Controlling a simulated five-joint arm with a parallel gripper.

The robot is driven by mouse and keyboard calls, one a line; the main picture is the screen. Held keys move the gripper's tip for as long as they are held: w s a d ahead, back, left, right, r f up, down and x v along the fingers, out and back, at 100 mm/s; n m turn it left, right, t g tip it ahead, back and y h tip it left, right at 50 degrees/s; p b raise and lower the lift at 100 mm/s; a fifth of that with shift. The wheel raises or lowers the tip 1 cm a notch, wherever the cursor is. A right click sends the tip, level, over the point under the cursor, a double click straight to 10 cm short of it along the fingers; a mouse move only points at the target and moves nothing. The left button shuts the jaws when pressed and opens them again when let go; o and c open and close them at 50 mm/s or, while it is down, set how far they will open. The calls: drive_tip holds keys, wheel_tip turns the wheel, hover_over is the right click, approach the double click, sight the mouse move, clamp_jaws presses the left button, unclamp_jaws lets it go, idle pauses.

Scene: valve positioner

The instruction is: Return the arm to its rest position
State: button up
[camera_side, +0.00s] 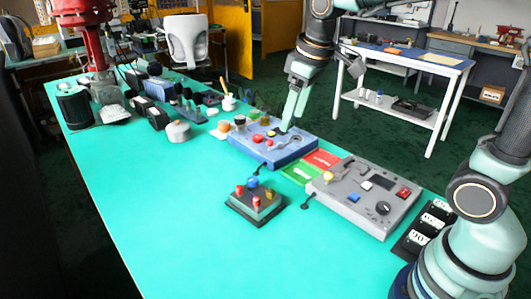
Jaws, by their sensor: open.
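My gripper (291,108) hangs over the back edge of the blue control box (273,156), with its fingers pointing down. It is open, and no object shows between its fingers. The fingertips are close to the top of the blue box; I cannot tell whether they touch it. The blue box carries a red button, a yellow-orange knob and a metal part near its right end. My arm comes in from the upper right, and its base stands at the right front of the table.
A grey control panel (363,195) lies right of the blue box, with a red and green plate (313,166) between them. A small box with colored knobs (255,207) sits in front. Several items crowd the table's far left. The teal table's front (170,220) is clear.

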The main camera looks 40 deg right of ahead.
drive_tip(key=s+d+f+m+t, duration=0.1)
drive_tip(key=s+m+t, duration=0.1)
drive_tip(key=s, duration=0.7)
drive_tip(key=shift+s+f+m, duration=0.2)
drive_tip(key=shift+s+m, duration=0.15)
drive_tip(key=shift+m, duration=0.35)
drive_tip(key=shift+d, duration=0.1)
